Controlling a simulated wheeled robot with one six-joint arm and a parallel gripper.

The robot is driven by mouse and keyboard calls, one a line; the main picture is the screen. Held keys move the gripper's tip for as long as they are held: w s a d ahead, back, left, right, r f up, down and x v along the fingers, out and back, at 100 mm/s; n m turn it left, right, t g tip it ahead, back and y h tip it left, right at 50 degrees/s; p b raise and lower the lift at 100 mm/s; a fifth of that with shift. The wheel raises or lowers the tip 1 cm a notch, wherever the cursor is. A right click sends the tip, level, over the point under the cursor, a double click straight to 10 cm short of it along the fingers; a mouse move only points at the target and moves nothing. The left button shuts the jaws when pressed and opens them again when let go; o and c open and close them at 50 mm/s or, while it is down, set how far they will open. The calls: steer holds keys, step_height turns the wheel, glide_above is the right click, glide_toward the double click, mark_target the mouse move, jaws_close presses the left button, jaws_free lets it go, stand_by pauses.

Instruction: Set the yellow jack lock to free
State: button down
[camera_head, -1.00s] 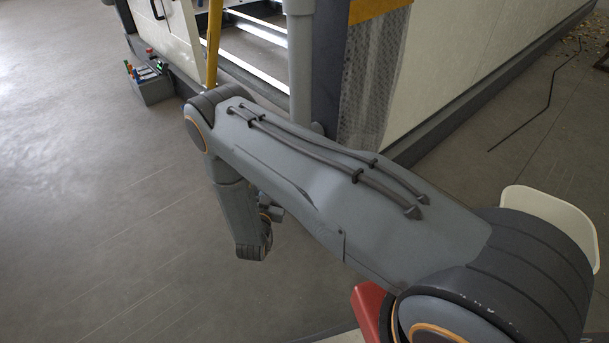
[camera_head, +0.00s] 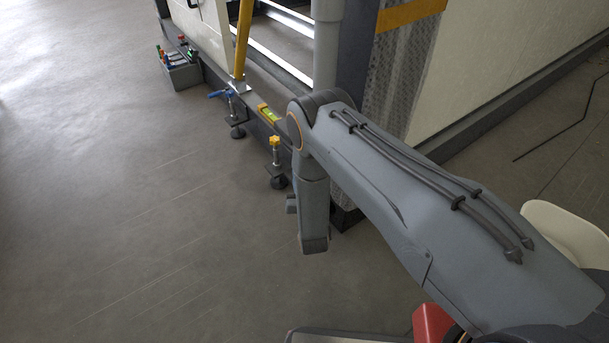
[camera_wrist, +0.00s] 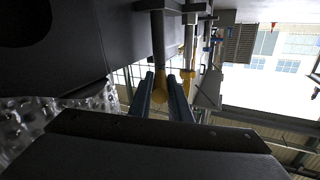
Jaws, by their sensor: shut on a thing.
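A jack with a yellow top (camera_head: 275,142) stands at the foot of the container frame in the head view, left of my arm, with nothing around its top. In the wrist view the two blue-grey fingers of my gripper (camera_wrist: 166,97) are closed on a rounded yellow part (camera_wrist: 160,88) below a dark upright rod (camera_wrist: 158,42). Whether this part belongs to the yellow-topped jack in the head view I cannot tell. My own arm hides the fingers in the head view.
A jack with a blue handle (camera_head: 222,95) stands farther along the frame, near a yellow-green level (camera_head: 268,113) and a yellow pole (camera_head: 242,45). A grey box of tools (camera_head: 180,72) sits beyond. The floor at left is clear. A white chair (camera_head: 560,230) is at right.

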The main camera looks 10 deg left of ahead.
steer(key=shift+w+d+r, duration=0.1)
steer(key=shift+w+r, duration=0.05)
steer(key=shift+w, duration=0.1)
steer(key=c, duration=1.6)
jaws_free()
steer(key=shift+c, duration=0.2)
steer(key=shift+s, duration=0.1)
steer(key=shift+s, duration=0.15)
steer(key=p+v, duration=0.3)
steer(key=v, duration=0.4)
steer(key=shift+s, duration=0.3)
